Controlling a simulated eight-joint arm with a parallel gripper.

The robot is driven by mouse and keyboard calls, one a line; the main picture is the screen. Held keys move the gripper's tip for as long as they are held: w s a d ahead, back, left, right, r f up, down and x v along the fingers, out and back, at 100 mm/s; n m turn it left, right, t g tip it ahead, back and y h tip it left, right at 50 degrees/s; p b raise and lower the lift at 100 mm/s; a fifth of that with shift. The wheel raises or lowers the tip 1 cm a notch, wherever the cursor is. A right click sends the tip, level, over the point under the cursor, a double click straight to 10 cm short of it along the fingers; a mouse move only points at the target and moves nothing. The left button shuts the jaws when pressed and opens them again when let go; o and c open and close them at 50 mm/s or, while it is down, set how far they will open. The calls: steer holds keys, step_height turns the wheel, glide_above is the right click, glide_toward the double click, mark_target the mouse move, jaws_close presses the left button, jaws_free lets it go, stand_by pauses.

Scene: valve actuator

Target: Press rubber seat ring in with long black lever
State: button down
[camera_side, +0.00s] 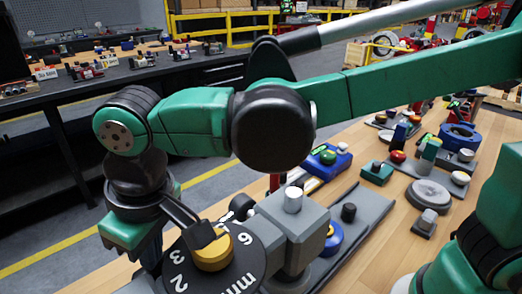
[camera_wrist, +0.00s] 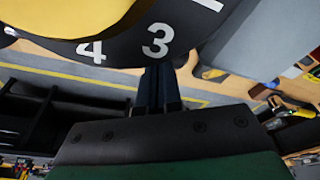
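A round black dial (camera_side: 212,262) with white numerals carries a yellow knob (camera_side: 213,250). A black lever-like bar (camera_side: 186,214) slopes down to this knob; I cannot tell if it is the long black lever. The dial's rim also fills the top of the wrist view (camera_wrist: 125,48). My gripper (camera_wrist: 158,78) points at the rim below the 3 and 4. Its two dark fingers are side by side with no clear gap. Anything thin between them is hidden. In the side view the fingertips are hidden behind the dial. I cannot make out the rubber seat ring.
A grey block (camera_side: 293,225) with a white cap (camera_side: 293,199) stands right of the dial. A blue ring-shaped part (camera_side: 459,136), a grey disc (camera_side: 428,194) and several coloured-button units are on the wooden table. A dark workbench (camera_side: 130,75) stands behind, across an aisle with yellow floor lines.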

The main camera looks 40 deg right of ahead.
stand_by(0.4)
step_height(320, 180, up, 11)
steer(key=d, duration=0.2)
steer(key=shift+d+f, duration=0.15)
steer(key=shift+d, duration=0.25)
stand_by(0.8)
steer(key=shift+r, duration=2.5)
steer(key=d+f+m+t, duration=0.2)
steer(key=d+f+m, duration=0.1)
steer(key=d+f, duration=0.5)
steer(key=s+d+f+m+t+h, duration=0.1)
steer(key=d+f+m+t, duration=0.2)
steer(key=d+f, duration=0.5)
steer(key=d, duration=0.7)
steer(key=shift+s+f, duration=0.3)
